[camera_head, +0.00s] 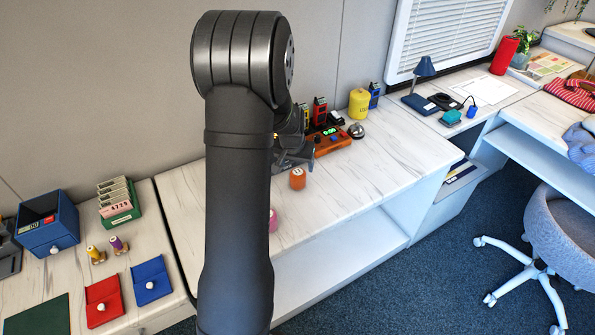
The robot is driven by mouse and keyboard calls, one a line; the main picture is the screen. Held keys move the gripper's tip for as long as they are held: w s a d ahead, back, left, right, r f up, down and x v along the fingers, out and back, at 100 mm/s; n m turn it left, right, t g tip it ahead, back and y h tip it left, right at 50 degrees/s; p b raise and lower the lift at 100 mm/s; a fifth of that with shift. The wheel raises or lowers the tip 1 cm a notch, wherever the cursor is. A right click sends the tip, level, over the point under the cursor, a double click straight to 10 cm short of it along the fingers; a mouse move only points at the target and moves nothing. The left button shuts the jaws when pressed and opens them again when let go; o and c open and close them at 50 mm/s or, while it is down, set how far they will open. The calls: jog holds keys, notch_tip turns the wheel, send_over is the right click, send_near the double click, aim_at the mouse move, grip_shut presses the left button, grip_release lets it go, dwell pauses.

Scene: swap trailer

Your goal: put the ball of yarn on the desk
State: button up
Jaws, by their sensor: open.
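I cannot make out a ball of yarn for sure. A small pink thing (273,220) shows at the front of the middle counter, mostly hidden behind my arm. A small orange round-sided thing (297,179) stands on that counter just in front of my gripper. My gripper (300,161) is open, low over the counter, and partly hidden by my arm. No object shows between its fingers. A desk (540,113) with a white top stands at the right above a grey chair.
A wooden device (330,139), a silver bell (356,131) and a yellow canister (358,103) stand behind the gripper. A blue lamp (424,68) is farther right. A red striped cloth (572,94) lies on the desk. The middle counter's right part is clear.

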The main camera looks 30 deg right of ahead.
aim_at(297, 172)
jog(key=shift+o, duration=0.5)
jog(key=shift+v, duration=1.85)
jog(key=shift+r, duration=0.1)
jog(key=shift+t+h, duration=0.4)
jog(key=x, duration=0.7)
jog(key=shift+s+a+f, duration=0.1)
jog(key=shift+a+f, duration=0.15)
jog(key=shift+f, duration=0.2)
jog(key=shift+s+x, duration=0.1)
jog(key=shift+x, duration=1.3)
jog(key=shift+s+x, duration=0.15)
jog(key=shift+x, duration=1.3)
jog(key=shift+a, duration=0.15)
jog(key=c, duration=1.2)
jog(key=shift+o, duration=0.2)
